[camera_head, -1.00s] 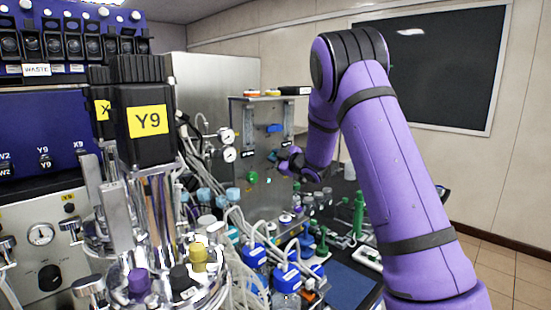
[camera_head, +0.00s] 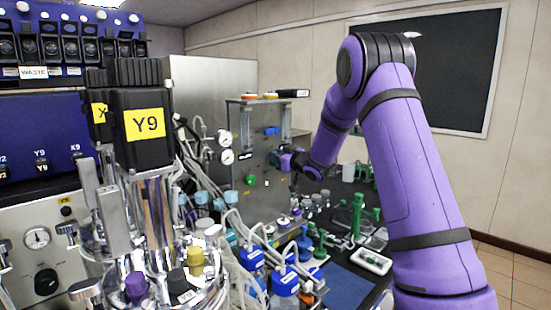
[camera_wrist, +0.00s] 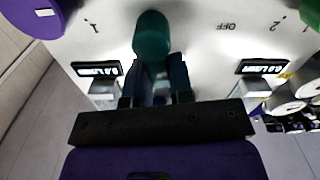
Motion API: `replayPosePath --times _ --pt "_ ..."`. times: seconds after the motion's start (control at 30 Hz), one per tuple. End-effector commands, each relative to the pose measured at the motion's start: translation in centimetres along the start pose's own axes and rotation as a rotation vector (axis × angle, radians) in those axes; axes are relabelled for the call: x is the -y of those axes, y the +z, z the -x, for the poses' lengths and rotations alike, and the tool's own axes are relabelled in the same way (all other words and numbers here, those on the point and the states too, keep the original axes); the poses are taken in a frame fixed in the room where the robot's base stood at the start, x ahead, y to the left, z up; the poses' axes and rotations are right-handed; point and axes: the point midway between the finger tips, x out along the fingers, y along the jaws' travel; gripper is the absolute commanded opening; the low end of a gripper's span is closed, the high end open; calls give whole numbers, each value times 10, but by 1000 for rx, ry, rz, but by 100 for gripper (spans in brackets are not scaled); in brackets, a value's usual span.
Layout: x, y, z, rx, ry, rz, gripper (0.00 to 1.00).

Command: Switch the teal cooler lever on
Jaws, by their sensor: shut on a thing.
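The teal cooler lever (camera_wrist: 152,36) shows in the wrist view, with its rounded end at the top centre against a pale panel (camera_wrist: 205,60). My gripper (camera_wrist: 158,88) is shut on the lever, with one dark finger on each side of it. An upside-down "OFF" marking and a "2" are on the panel to the right of the lever. In the head view my gripper (camera_head: 288,160) is at the front of the metal cabinet (camera_head: 248,150). Its fingers are too small there to tell their grip, and the lever is largely hidden.
A green knob (camera_head: 250,179) and a blue handle (camera_head: 272,131) are on the cabinet. Blue-capped bottles (camera_head: 286,280), tubing and green stands (camera_head: 357,213) crowd the bench below. A steel reactor with a Y9 label (camera_head: 144,123) stands at the left front.

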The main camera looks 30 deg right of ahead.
Motion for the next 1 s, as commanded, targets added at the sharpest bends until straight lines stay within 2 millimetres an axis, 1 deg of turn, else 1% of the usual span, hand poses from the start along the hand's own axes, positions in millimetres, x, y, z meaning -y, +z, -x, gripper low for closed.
replayPosePath --times 0.13,0.33,0.87,0.9,1.0 --pt "-3 1 1 2 1 -81 0" --pt "-5 2 1 2 1 -147 0" --pt "-5 2 0 4 0 -175 0" --pt "-5 2 0 4 0 -174 26" --pt "-5 2 0 3 0 -174 47"
